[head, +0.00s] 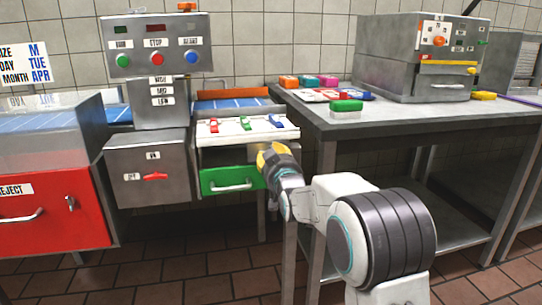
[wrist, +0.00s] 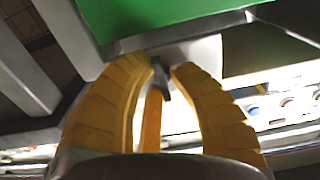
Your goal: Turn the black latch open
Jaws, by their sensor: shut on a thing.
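My gripper (head: 266,160) is at the right end of the green drawer (head: 222,181) in the head view. In the wrist view its yellow ribbed fingers (wrist: 163,76) close in on a small dark latch (wrist: 163,88). The latch stands on a pale metal plate (wrist: 200,52) beside the green drawer front (wrist: 165,14). The fingertips are shut on the latch. In the head view the latch is hidden behind my gripper, and its exact angle is hard to tell.
A white panel (head: 215,141) with red, green and blue levers sits above the green drawer. A grey worktable (head: 420,113) stands close on the right. Tiled floor in front is clear.

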